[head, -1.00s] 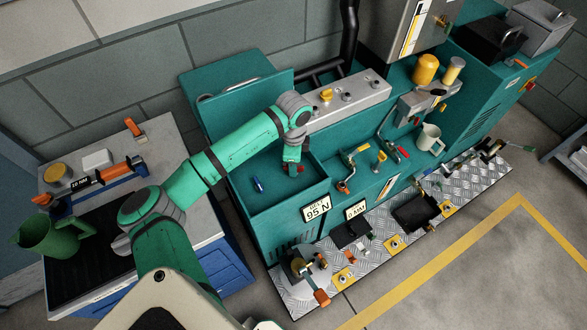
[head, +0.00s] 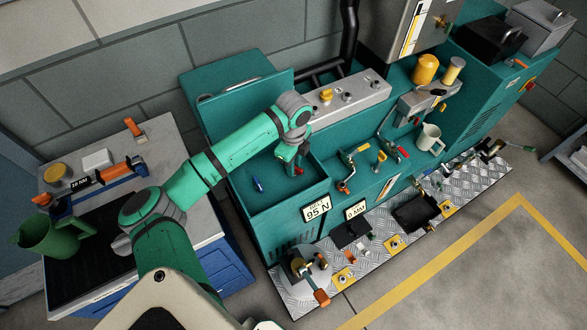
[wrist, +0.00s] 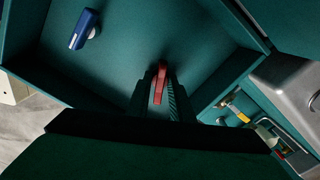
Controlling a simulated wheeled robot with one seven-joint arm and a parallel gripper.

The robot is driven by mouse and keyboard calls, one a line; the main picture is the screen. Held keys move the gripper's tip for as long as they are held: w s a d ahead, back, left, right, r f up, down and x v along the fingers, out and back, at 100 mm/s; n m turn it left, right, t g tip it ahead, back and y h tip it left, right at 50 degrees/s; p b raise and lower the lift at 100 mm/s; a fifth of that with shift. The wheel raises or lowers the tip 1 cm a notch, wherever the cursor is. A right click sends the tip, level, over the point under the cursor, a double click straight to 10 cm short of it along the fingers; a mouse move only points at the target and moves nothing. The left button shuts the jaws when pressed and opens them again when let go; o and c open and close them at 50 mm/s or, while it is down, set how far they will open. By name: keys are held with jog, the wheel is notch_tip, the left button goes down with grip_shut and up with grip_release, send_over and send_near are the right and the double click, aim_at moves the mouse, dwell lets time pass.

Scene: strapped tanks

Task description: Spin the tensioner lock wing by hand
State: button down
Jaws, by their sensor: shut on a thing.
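A red wing (wrist: 161,78), which looks like the tensioner lock wing, stands up from the floor of the open teal bay (head: 290,200). My gripper (head: 296,168) reaches down into this bay near its right wall. In the wrist view my gripper (wrist: 160,98) has its dark fingers on both sides of the red wing and is shut on it. The wing's lower part and its mount are hidden by the fingers. In the head view only a small bit of red shows at my fingertips.
A blue piece (head: 257,184) lies in the same bay, left of my gripper; it also shows in the wrist view (wrist: 84,28). The bay walls stand close around my gripper. Levers with red and orange handles (head: 397,149) stand on the machine to the right.

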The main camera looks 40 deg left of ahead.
jog(key=shift+a, duration=0.1)
jog(key=m, duration=0.4)
jog(key=shift+m, duration=0.3)
jog(key=c, duration=1.7)
grip_release()
jog(key=shift+c, duration=0.2)
jog(key=shift+r, duration=4)
jog(key=o, duration=0.6)
jog(key=shift+c, duration=0.2)
